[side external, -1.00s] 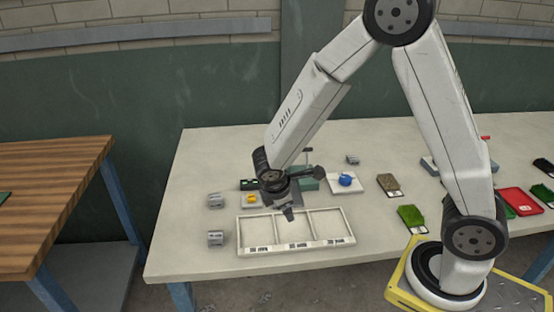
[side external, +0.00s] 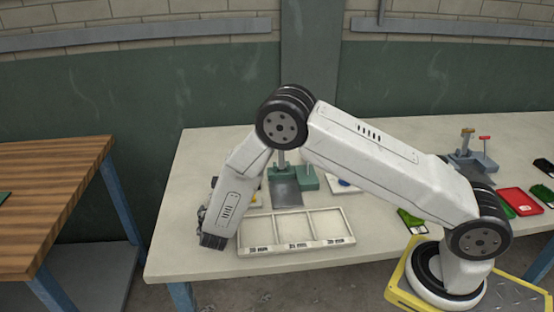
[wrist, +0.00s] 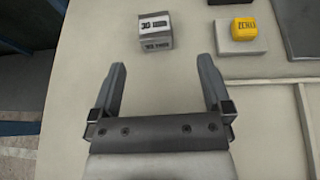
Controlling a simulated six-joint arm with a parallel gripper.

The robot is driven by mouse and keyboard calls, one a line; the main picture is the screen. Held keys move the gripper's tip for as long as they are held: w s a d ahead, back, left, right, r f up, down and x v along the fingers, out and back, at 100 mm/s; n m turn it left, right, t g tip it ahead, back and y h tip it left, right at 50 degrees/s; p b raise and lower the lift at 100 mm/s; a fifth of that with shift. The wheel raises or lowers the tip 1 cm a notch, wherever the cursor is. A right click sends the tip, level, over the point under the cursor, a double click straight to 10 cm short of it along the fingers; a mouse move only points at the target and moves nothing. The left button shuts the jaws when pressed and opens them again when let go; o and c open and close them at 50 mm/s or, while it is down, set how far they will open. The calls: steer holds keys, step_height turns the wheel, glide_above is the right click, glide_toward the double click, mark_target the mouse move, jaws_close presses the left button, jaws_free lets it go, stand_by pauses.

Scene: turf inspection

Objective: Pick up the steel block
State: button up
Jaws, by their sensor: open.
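A grey steel block (wrist: 156,31) with white labels on its top and front sits on the bench top, near the top of the wrist view. My gripper (wrist: 161,68) is open and empty, its two fingers spread to either side below the block in that view. The block is ahead of the fingertips and not between them. My fingers cannot be made out clearly there.
A white three-compartment tray (side external: 240,243) lies just right of my wrist. A green stand (side external: 306,178) is behind the tray. The bench's left edge is close.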

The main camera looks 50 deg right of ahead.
steer(key=shift+w+a+f, duration=0.1)
steer(key=shift+w+a, duration=0.1)
steer(key=shift+a, duration=0.05)
steer(key=shift+x, duration=1.35)
steer(key=shift+x, duration=2.55)
steer(key=shift+w, duration=0.1)
jaws_close()
